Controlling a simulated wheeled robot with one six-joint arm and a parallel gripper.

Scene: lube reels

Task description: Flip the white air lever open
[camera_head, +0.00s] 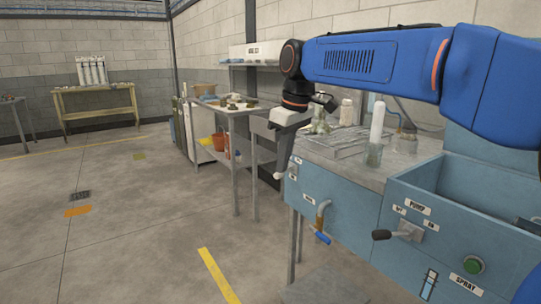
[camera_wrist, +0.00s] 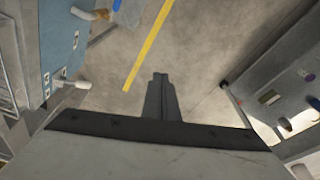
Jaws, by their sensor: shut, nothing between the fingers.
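The white air lever (camera_head: 279,176) sticks out to the left from the corner of the blue cabinet, beside small label plates. In the wrist view the white lever (camera_wrist: 78,84) juts from the blue panel toward the fingers, with labels around its base. My gripper (camera_head: 276,147) points down in front of the cabinet's left end, just above the lever in the head picture. In the wrist view my gripper's fingers (camera_wrist: 160,76) are together and empty, to the right of the lever and with a clear gap from it.
A black-knobbed pump lever (camera_head: 390,235) and green spray button (camera_head: 473,265) are farther right. A metal shelf table (camera_head: 235,172) stands behind my gripper.

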